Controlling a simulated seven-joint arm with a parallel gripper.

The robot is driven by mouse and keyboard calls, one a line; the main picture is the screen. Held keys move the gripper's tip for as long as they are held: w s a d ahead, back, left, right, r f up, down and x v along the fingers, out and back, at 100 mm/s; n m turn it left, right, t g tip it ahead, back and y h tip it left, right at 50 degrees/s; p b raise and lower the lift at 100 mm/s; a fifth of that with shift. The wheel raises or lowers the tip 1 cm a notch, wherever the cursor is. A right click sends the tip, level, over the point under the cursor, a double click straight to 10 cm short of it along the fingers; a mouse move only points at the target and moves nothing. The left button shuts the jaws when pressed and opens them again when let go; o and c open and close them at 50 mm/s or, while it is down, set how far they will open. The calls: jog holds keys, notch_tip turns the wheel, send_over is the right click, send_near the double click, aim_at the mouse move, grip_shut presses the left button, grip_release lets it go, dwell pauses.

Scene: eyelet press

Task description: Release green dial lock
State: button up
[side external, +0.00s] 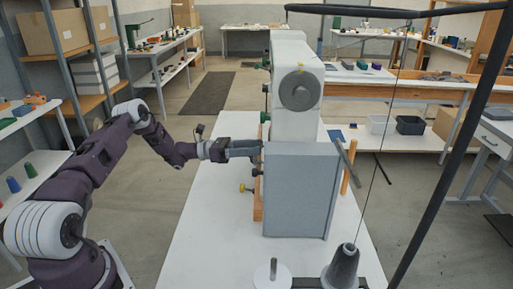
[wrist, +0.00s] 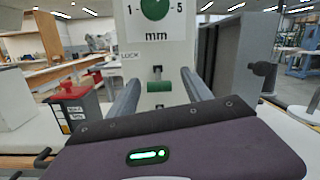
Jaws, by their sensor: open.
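The green dial (wrist: 154,8) is at the top of the wrist view, on a white panel marked 1 to 5 mm. Below it, a small green lock lever (wrist: 158,86) sticks out of the panel near a label that seems to read LOCK. My gripper (wrist: 159,76) is open, with one finger on each side of the green lever and a gap to both. In the side external view my gripper (side external: 256,148) reaches the left side of the white press (side external: 294,122). The lever cannot be made out there.
A grey box-shaped housing (side external: 298,190) stands at the front of the press on the white table (side external: 205,225). A red-and-dark container (wrist: 72,105) stands left of the fingers in the wrist view.

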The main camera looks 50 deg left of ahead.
jog(key=v, duration=0.5)
jog(key=shift+s+a, duration=0.25)
jog(key=shift+s, duration=0.05)
